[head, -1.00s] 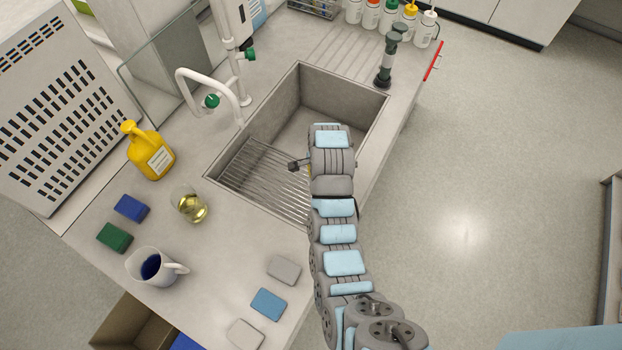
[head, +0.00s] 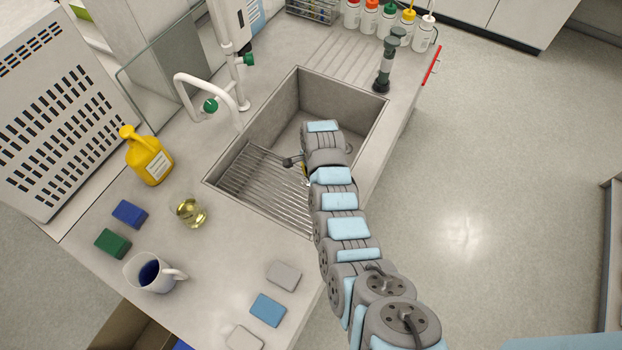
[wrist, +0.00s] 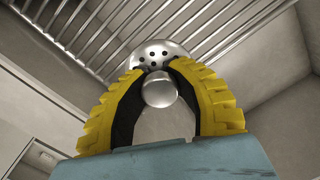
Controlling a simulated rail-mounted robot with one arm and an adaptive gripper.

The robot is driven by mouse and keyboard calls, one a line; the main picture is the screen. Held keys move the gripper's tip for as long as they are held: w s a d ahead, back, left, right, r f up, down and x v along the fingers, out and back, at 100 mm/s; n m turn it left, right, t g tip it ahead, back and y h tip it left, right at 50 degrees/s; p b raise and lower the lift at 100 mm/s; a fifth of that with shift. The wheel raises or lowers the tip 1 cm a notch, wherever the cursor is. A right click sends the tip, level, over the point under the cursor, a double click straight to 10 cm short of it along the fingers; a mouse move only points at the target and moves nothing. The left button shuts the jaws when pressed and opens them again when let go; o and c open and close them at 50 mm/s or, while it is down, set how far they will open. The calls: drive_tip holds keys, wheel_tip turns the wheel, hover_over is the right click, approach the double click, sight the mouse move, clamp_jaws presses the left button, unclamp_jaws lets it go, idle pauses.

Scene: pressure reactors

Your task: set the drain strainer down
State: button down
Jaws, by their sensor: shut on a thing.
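My gripper (wrist: 163,85) fills the lower middle of the wrist view, its yellow ribbed fingers shut on the drain strainer. The drain strainer (wrist: 152,53) is a shiny metal disc with small dark holes and a rounded knob between the fingers. In the head view my arm reaches over the sink (head: 300,100), and it hides most of the gripper and the strainer. The sink's drain shows only in part beside the arm. I cannot tell how far the strainer is above the sink floor.
A metal rack (head: 262,185) covers the near part of the sink. A white tap (head: 205,90) stands at its left rim and a dark green-topped fitting (head: 386,65) at its far right.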

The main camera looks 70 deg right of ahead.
drive_tip(key=shift+w+d+f, duration=0.25)
drive_tip(key=shift+d+f, duration=0.1)
drive_tip(key=shift+f, duration=0.05)
drive_tip(key=shift+f, duration=0.1)
drive_tip(key=shift+f, duration=0.4)
drive_tip(key=shift+d+f, duration=0.1)
drive_tip(key=shift+f, duration=1.2)
drive_tip(key=shift+b, duration=0.35)
drive_tip(key=shift+w+f, duration=0.1)
drive_tip(key=shift+f, duration=0.1)
drive_tip(key=c, duration=0.9)
unclamp_jaws()
drive_tip(key=shift+r, duration=0.1)
